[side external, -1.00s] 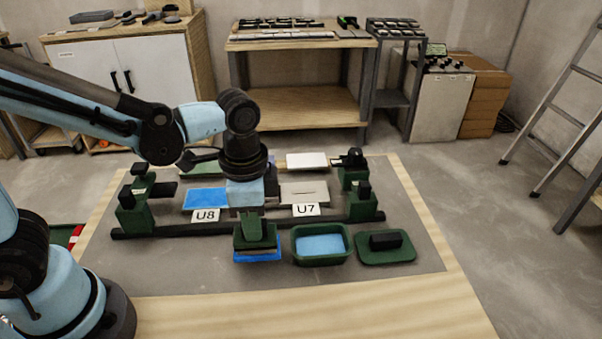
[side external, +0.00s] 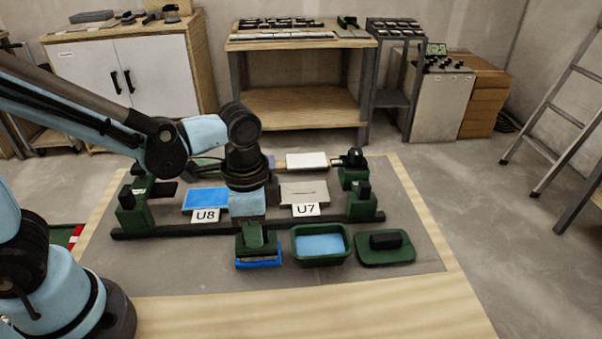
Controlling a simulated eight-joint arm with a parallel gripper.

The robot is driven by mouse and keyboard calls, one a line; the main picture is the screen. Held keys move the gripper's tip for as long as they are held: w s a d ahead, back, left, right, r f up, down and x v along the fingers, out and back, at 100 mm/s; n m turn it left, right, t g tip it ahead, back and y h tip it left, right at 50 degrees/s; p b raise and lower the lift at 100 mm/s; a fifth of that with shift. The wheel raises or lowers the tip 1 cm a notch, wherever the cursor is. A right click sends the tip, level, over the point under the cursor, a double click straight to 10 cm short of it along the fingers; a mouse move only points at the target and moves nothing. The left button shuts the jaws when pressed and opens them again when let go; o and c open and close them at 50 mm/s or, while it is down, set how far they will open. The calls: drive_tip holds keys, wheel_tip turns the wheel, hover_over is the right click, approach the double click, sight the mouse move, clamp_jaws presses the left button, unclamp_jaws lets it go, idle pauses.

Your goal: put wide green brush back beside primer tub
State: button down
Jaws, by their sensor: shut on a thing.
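The wide green brush (side external: 257,243) has a dark green handle and body with a bright blue strip along its lower edge. It is at the front of the grey work mat, just left of the primer tub (side external: 320,260). The tub is a green open tray with light blue liquid in it. My gripper (side external: 252,222) points down, shut on the brush from above; its fingertips are mostly hidden. The brush stands apart from the tub by a narrow gap. I cannot tell whether its underside touches the mat.
A green pad with a black handle (side external: 385,248) lies right of the tub. Behind, a dark rail (side external: 160,232) carries the U8 label (side external: 206,215) and the U7 label (side external: 305,210), with a blue tile (side external: 205,197) behind U8. The mat's front strip is clear.

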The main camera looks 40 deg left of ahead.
drive_tip(key=shift+f, duration=0.6)
drive_tip(key=c, duration=0.6)
unclamp_jaws()
drive_tip(key=shift+o, duration=0.2)
drive_tip(key=shift+r, duration=4.05)
drive_tip(key=a+r+n+t, duration=0.1)
drive_tip(key=a+n+t, duration=0.6)
drive_tip(key=a+n, duration=0.2)
drive_tip(key=shift+w+a, duration=0.2)
drive_tip(key=shift+a, duration=0.4)
